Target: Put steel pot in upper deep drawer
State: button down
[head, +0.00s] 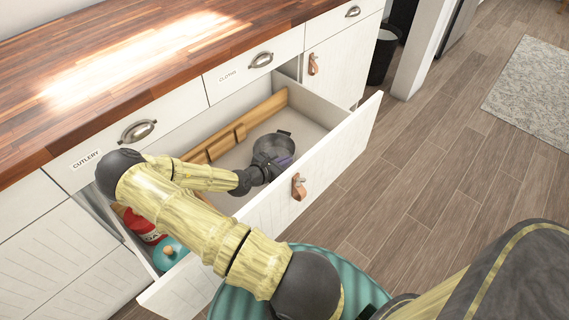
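The upper deep drawer (355,137) is pulled open below the row with the cutlery and cloths labels. The steel pot (273,146), dark grey and round with small side handles, is inside the drawer in its right half. My gripper (272,166) reaches down into the drawer at the pot's near side, overlapping its near edge in the view. I cannot tell whether the fingers hold the pot or only sit beside it. Whether the pot rests on the drawer floor is also unclear. My arm hides part of the drawer's middle and left.
A red container (146,228) and a teal lidded pot (169,254) stand in the drawer's left end. Wooden boards (230,132) line its back. The wooden countertop (150,60) is above. A teal ribbed round object (235,302) is below the drawer front. Open floor lies right.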

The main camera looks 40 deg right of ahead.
jog(key=shift+f, duration=0.25)
jog(key=c, duration=1.7)
grip_release()
jog(key=shift+r, duration=0.1)
jog(key=shift+p+v, duration=1.2)
jog(key=shift+v, duration=4.8)
